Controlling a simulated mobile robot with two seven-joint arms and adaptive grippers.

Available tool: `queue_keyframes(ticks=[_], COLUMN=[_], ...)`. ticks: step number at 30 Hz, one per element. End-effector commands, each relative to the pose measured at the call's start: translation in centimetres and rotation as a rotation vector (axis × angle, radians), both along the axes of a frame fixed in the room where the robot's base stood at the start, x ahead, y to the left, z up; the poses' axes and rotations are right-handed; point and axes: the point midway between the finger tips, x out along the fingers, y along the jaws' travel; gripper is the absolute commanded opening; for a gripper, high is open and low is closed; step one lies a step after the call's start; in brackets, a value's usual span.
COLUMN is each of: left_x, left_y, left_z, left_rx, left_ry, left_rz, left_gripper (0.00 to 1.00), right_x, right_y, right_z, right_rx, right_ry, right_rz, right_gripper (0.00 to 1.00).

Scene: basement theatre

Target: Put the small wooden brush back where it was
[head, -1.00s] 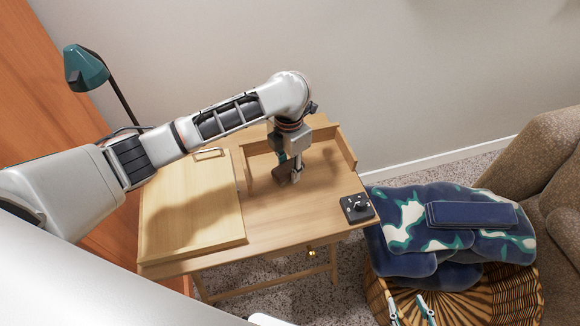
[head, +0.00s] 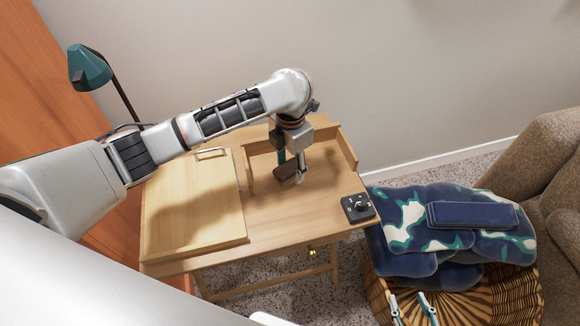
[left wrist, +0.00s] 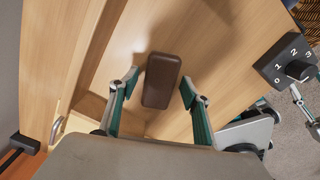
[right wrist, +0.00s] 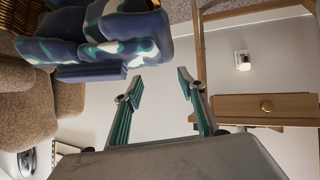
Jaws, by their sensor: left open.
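The small brush shows as a dark brown rounded block (left wrist: 161,80) in the left wrist view, lying between my open left fingers (left wrist: 160,86) with a gap on each side. In the head view the brush (head: 286,173) is partly hidden by my left gripper (head: 291,168), which points down over the desk's right part (head: 320,185). I cannot tell whether the brush's underside rests fully on the wood. My right gripper (right wrist: 156,88) is open and empty in the right wrist view. Its fingertips (head: 411,308) show at the head view's lower edge, above the wicker basket.
A raised wooden lid (head: 195,210) with a handle covers the desk's left part. A low ledge (head: 335,145) runs along its back. A black dial box (head: 357,207) sits at the right corner. A basket (head: 460,300) with blankets (head: 440,225) and an armchair (head: 550,170) stand right. A lamp (head: 90,68) stands left.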

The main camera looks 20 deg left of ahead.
Motion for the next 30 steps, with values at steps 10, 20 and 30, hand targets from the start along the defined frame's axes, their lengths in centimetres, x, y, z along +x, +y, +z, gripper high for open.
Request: queue_keyframes(ticks=[10, 20, 30], left_x=[0.3, 0.1, 0.1], left_y=[0.1, 0.1, 0.0], left_z=[8.0, 11.3, 11.4], left_rx=[0.002, 0.001, 0.000], left_ry=[-0.012, -0.003, -0.001], left_rz=[0.001, 0.001, 0.000], left_gripper=[0.47, 0.47, 0.47], right_x=[0.8, -0.6, -0.6], right_y=[0.6, 1.2, 1.0], right_z=[3.1, 2.9, 2.6], right_rx=[0.029, 0.045, 0.043], right_ry=[-0.025, 0.005, 0.008], right_rz=[-0.004, -0.001, -0.003], right_gripper=[0.40, 0.40, 0.40])
